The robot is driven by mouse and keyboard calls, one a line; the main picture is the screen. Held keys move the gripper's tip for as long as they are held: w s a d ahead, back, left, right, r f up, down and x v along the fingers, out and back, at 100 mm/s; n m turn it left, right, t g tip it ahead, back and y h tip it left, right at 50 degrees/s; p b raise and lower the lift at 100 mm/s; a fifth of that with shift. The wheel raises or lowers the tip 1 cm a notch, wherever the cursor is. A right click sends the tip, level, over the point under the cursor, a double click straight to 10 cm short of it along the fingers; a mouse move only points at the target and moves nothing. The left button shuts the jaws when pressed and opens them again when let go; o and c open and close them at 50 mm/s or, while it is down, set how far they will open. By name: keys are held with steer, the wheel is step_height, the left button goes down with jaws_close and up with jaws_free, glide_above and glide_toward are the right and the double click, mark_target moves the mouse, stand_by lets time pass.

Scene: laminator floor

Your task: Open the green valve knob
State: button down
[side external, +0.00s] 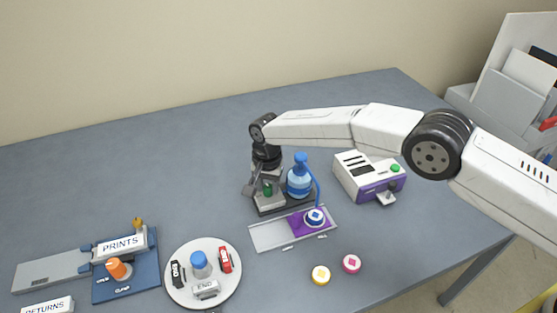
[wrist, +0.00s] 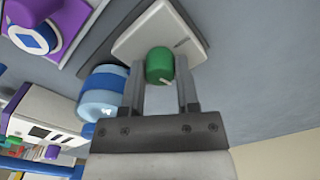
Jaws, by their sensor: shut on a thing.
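The green valve knob (wrist: 160,66) sits on a light grey block and shows a small pale mark near its edge in the wrist view. In the side external view the green knob (side external: 268,188) is partly hidden by my gripper. My gripper (wrist: 160,88) reaches down over it with one finger on each side, shut on the knob. A blue bottle with a blue cap (side external: 300,178) stands just right of the knob on the same dark base, with a blue tube coming down from it.
A grey rail with a purple carriage (side external: 297,226) lies in front. A white and purple box (side external: 368,178) stands to the right. A round white tray (side external: 190,296), a PRINTS station (side external: 122,246) and yellow (side external: 320,275) and pink (side external: 352,264) discs lie nearer. The back left table is clear.

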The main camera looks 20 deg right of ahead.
mark_target(268, 186)
steer(key=shift+m, duration=1.1)
steer(key=shift+c, duration=1.7)
jaws_free()
steer(key=shift+r, duration=0.15)
steer(key=shift+r, duration=3.8)
